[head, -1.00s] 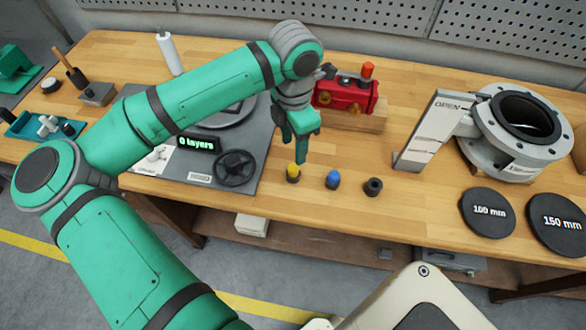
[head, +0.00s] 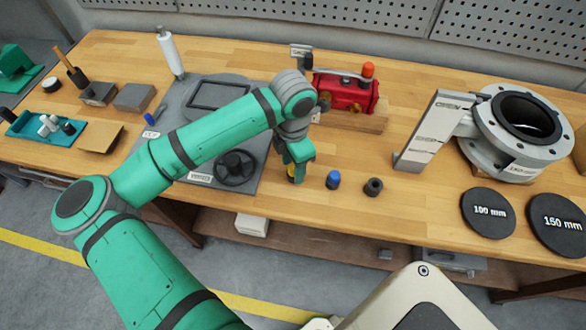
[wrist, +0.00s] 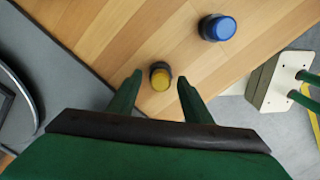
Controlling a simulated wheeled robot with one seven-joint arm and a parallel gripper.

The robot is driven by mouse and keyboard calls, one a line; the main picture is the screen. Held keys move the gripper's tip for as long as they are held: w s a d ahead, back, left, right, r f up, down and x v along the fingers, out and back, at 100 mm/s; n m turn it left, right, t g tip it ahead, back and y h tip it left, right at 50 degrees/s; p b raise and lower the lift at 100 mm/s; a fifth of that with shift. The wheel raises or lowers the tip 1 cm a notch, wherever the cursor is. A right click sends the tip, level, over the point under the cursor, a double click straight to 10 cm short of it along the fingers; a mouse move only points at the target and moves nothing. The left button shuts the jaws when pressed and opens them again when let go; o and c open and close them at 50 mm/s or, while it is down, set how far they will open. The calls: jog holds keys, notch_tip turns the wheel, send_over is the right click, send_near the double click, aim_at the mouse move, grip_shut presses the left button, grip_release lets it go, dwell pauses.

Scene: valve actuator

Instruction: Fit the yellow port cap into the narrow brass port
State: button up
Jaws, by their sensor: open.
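The yellow port cap (wrist: 160,79) has a yellow top and a dark base, and it stands upright on the wooden table near the front edge. In the head view the yellow cap (head: 291,177) is partly hidden by my gripper. My gripper (wrist: 158,88) is open, with a finger on either side of the cap and clear gaps between. In the head view my gripper (head: 298,165) is low over the cap. The red valve actuator (head: 345,92) sits on a wooden block at the back. Brass fittings on its front are small, and I cannot tell the narrow port.
A blue cap (head: 333,180) stands just right of the yellow one, also seen in the wrist view (wrist: 218,28), then a black cap (head: 373,187). A grey plate with a black handwheel (head: 236,168) lies left. A flanged valve body (head: 515,130) stands right.

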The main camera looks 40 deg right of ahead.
jog(key=shift+c, duration=0.3)
jog(key=c, duration=1)
jog(key=shift+c, duration=0.2)
